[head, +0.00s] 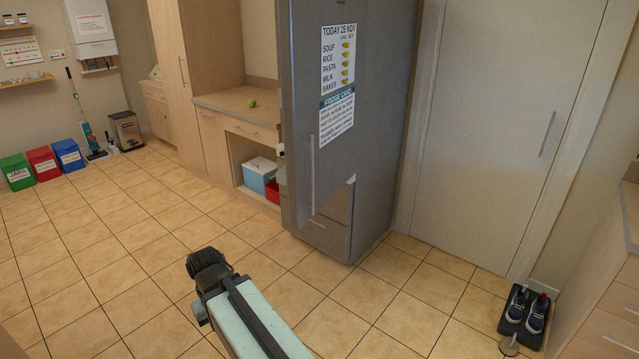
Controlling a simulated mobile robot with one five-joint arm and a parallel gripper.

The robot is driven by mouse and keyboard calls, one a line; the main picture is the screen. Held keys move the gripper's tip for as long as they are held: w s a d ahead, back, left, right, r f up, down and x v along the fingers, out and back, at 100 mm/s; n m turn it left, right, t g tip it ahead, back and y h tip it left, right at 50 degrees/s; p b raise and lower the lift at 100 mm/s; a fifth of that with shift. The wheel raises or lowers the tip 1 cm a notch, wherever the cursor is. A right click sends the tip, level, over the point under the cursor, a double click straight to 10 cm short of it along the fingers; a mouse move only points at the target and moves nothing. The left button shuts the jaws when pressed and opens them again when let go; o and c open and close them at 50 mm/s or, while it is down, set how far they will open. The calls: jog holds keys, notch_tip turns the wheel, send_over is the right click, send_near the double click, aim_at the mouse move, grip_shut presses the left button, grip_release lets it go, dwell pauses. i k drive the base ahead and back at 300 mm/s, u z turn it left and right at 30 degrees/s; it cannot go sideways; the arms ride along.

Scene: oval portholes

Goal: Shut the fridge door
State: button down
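The fridge (385,150) is a tall grey unit right of centre. Its upper door (300,100) stands ajar, its free edge swung out toward me and to the left. The door front carries two paper notices and a long vertical handle (312,172). Light-coloured bits show at the door's inner left edge; the inside of the fridge is hidden behind the door. Lower fronts (325,232) under the door look closed. My teal arm reaches up from the bottom edge to a black joint, over the floor and apart from the door. No gripper fingers show.
Open tiled floor (130,240) lies left and in front of the fridge. A counter with a green apple (252,104) and a cooler box (259,174) stand behind the door. Shoes on a mat (525,315) lie right, near a drawer unit (605,310). Coloured bins (43,163) stand far left.

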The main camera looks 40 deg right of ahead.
aim_at(322, 114)
jog(key=z, duration=0.15)
jog(key=i, duration=1)
jog(key=u, duration=0.05)
